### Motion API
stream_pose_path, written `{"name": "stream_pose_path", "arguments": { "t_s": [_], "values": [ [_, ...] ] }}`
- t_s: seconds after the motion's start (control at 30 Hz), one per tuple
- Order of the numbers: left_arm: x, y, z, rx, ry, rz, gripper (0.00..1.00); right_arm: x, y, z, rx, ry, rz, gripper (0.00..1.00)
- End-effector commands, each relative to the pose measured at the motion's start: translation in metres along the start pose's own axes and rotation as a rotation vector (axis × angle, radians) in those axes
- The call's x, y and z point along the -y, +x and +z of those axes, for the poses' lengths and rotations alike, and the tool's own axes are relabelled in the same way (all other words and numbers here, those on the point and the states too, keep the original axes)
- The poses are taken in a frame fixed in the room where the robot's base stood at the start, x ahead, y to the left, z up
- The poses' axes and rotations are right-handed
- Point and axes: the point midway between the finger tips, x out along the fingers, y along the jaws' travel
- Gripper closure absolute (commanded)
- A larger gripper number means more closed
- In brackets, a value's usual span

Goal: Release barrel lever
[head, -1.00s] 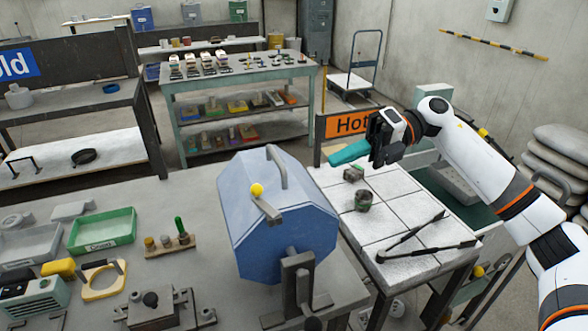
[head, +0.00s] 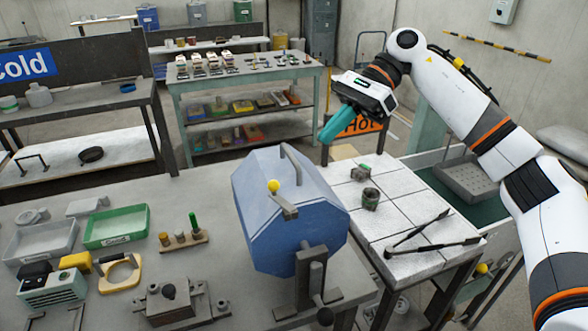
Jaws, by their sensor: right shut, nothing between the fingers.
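The blue barrel (head: 290,225) is an eight-sided drum on a dark stand (head: 312,275) at the front edge of the grey bench. Its lever (head: 284,205) with a yellow ball knob (head: 273,186) is on the near upper face. A grey bar handle (head: 291,163) stands on top. My right gripper (head: 330,131) has teal fingers, shut and empty, pointing down and left. It is raised above and behind the white-tiled table, apart from the barrel and lever. My left gripper is not in view.
Tongs (head: 430,240) and two small dark pots (head: 370,199) lie on the white-tiled table (head: 405,203). The orange "Hot" sign (head: 362,122) stands behind it. A green tray (head: 116,226) and a wooden tool rack (head: 183,240) are left of the barrel.

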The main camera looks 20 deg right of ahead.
Motion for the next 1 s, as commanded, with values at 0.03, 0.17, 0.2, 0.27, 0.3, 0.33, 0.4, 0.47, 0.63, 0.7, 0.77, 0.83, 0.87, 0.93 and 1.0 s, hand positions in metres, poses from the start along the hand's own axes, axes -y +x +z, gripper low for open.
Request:
{"name": "stream_pose_path", "arguments": {
  "t_s": [0.03,0.17,0.2,0.27,0.3,0.33,0.4,0.47,0.63,0.7,0.77,0.83,0.87,0.93,1.0],
  "values": [
    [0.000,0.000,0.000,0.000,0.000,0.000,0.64,0.000,0.000,0.000,-0.001,0.000,0.000,1.00],
    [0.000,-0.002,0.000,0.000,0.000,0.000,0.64,0.000,0.005,0.000,0.000,0.002,0.000,1.00],
    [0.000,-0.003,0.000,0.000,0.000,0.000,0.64,0.000,0.009,-0.001,0.001,0.002,-0.002,1.00],
    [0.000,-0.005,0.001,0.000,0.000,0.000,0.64,0.000,0.017,-0.001,0.000,0.003,-0.002,1.00],
    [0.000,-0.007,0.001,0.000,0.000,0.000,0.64,0.001,0.023,-0.001,0.001,0.003,-0.003,1.00],
    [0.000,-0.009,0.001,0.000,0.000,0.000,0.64,0.001,0.028,-0.001,0.000,0.003,-0.003,1.00],
    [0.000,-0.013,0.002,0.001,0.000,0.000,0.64,0.001,0.042,-0.001,0.001,0.004,-0.004,1.00],
    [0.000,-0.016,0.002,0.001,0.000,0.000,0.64,0.001,0.053,-0.002,0.000,0.003,-0.003,1.00],
    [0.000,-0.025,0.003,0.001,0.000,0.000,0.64,0.001,0.080,-0.002,-0.001,0.003,-0.002,1.00],
    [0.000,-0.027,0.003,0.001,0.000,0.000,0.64,0.001,0.089,-0.002,-0.001,0.003,-0.002,1.00],
    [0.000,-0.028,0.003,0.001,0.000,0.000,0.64,0.000,0.094,-0.001,-0.002,0.002,-0.001,1.00],
    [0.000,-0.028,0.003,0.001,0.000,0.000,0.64,0.000,0.098,-0.001,-0.002,0.002,0.000,1.00],
    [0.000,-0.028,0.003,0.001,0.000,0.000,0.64,0.000,0.099,-0.001,-0.001,0.002,0.000,1.00],
    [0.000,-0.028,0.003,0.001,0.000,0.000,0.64,0.000,0.100,0.000,-0.001,0.002,0.000,1.00],
    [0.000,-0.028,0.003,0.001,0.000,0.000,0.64,0.000,0.101,0.000,-0.001,0.002,0.001,1.00]
  ]
}}
